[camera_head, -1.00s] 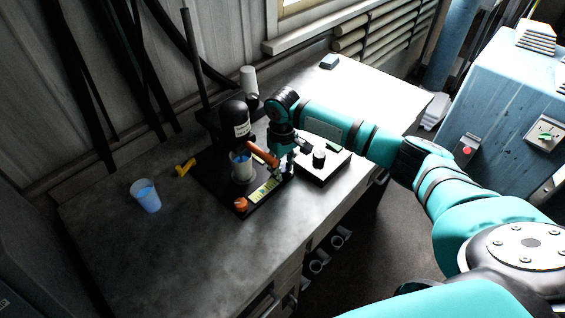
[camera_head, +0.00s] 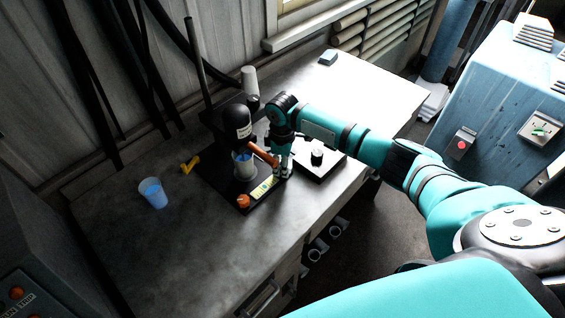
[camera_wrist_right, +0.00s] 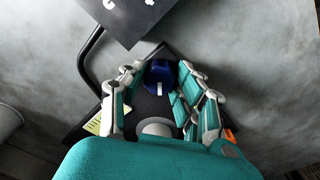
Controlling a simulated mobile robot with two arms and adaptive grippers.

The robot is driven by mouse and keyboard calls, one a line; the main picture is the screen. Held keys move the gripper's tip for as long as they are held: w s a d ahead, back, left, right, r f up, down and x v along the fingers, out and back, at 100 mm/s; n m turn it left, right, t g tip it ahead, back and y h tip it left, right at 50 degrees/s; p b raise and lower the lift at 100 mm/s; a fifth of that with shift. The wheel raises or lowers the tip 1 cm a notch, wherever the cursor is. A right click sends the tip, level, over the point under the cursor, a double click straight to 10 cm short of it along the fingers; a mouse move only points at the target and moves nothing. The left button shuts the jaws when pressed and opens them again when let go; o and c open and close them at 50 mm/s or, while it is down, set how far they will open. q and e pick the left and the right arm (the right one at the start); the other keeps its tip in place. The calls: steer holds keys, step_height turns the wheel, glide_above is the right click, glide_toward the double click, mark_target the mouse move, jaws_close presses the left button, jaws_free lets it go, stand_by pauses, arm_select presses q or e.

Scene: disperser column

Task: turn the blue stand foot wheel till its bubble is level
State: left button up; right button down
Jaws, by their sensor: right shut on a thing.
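The dark stand (camera_head: 212,180) stands on the bench with a black motor head and a cup under it. My right gripper (camera_head: 281,172) points down at the stand's right corner. In the right wrist view its fingers (camera_wrist_right: 155,92) are shut around the blue foot wheel (camera_wrist_right: 159,72), which has a white mark. The wheel is hidden behind the fingers in the head view. A yellow-green level strip (camera_head: 263,189) lies on the base's front edge; its bubble is too small to read. An orange foot wheel (camera_head: 243,201) sits at the front corner. My left gripper is out of view.
The bench front is clear.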

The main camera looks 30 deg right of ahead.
stand_by(0.5)
steer(key=c, duration=1.2)
jaws_free()
steer(key=shift+r, duration=0.15)
step_height(320, 180, up, 12)
steer(key=shift+f, duration=0.1)
